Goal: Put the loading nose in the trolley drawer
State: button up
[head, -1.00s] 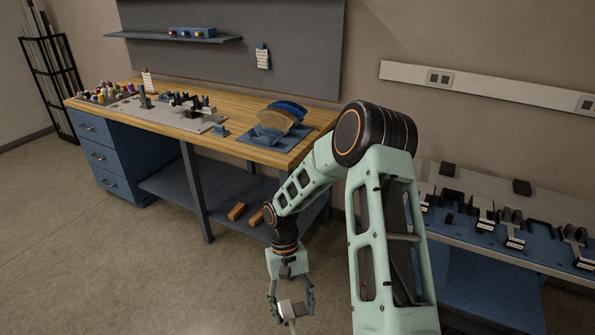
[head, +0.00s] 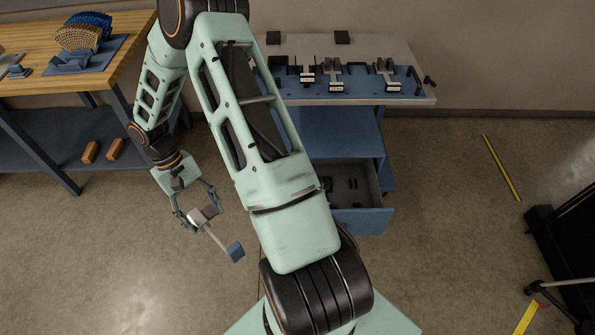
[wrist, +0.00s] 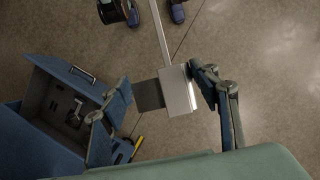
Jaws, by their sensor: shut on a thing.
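My gripper (head: 199,219) is shut on the loading nose (head: 216,233), a pale metal block with a thin rod and a blue end piece, held in the air over the floor. In the wrist view the loading nose's pale block (wrist: 178,91) sits between the fingers of my gripper (wrist: 165,95), its rod running to the top edge. The trolley drawer (head: 364,222) is pulled open, with a few small dark items inside, to the right of my gripper beyond my arm. In the wrist view the open drawer (wrist: 87,74) lies at the left, partly behind a finger.
The blue trolley (head: 345,130) carries a grey top with several dark fixtures. My arm covers part of the trolley and drawer. A wooden workbench (head: 110,60) stands at the left, two brown blocks on its shelf.

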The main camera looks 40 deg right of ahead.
aim_at(351, 206)
jog(key=k+l, duration=0.2)
jog(key=l, duration=0.15)
jog(key=k+l, duration=0.2)
jog(key=l, duration=0.2)
jog(key=k+l, duration=0.2)
jog(key=l, duration=0.15)
jog(key=k+l, duration=0.1)
jog(key=l, duration=0.25)
jog(key=k+l, duration=0.15)
jog(key=l, duration=0.25)
jog(key=k+l+z, duration=0.1)
jog(key=l, duration=0.25)
jog(key=k+l, duration=0.1)
jog(key=l, duration=0.25)
jog(key=k+l, duration=0.1)
jog(key=l, duration=1.4)
jog(key=i, duration=0.3)
jog(key=l+z, duration=0.05)
